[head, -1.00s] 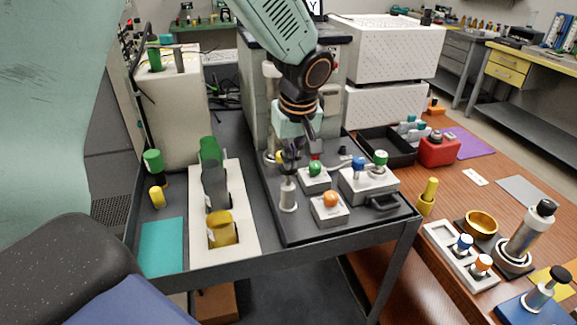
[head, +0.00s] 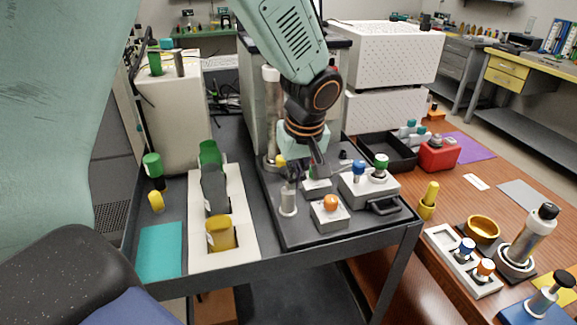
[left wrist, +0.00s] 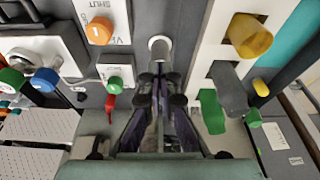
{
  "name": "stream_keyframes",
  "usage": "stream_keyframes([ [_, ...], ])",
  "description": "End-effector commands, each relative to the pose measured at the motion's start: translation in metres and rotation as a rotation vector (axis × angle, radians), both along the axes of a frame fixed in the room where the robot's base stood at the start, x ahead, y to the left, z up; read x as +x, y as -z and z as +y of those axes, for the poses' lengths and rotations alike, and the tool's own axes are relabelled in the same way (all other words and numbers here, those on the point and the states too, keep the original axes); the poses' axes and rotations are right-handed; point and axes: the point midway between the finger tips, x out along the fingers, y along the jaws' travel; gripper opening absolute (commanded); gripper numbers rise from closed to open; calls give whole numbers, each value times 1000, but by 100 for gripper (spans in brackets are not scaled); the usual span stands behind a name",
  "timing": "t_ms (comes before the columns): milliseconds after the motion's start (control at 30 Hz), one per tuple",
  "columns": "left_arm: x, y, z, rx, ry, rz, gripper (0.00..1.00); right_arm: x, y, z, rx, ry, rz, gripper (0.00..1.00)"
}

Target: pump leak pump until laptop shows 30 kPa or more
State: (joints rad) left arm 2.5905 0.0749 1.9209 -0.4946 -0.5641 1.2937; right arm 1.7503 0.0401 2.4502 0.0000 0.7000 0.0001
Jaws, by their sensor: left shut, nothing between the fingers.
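A short light-grey upright cylinder (head: 288,199), which looks like the leak pump's handle, stands at the near left of a dark tray on the cart. Its round top shows in the left wrist view (left wrist: 160,46), just beyond my fingertips. My left gripper (head: 291,172) is shut and empty, pointing down right over the cylinder's top; its closed fingers also show in the left wrist view (left wrist: 161,70). Whether they touch the cylinder I cannot tell. No readable laptop pressure value shows. My right gripper is not in view.
On the same tray are an orange-knob block (head: 331,210), a block with blue and green knobs (head: 370,187) and a tall post (head: 271,115). The wooden bench (head: 395,240) at right holds many items.

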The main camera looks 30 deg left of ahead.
Motion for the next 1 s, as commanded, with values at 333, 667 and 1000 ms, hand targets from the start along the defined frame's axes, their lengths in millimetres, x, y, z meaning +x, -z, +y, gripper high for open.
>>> stream_keyframes([
  [333,-4,-35,-7,2,0,-7,0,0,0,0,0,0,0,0],
  [667,-15,-97,-22,4,1,-5,0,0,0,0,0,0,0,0],
  [1000,-19,-118,-27,2,0,-2,0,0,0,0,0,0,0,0],
])
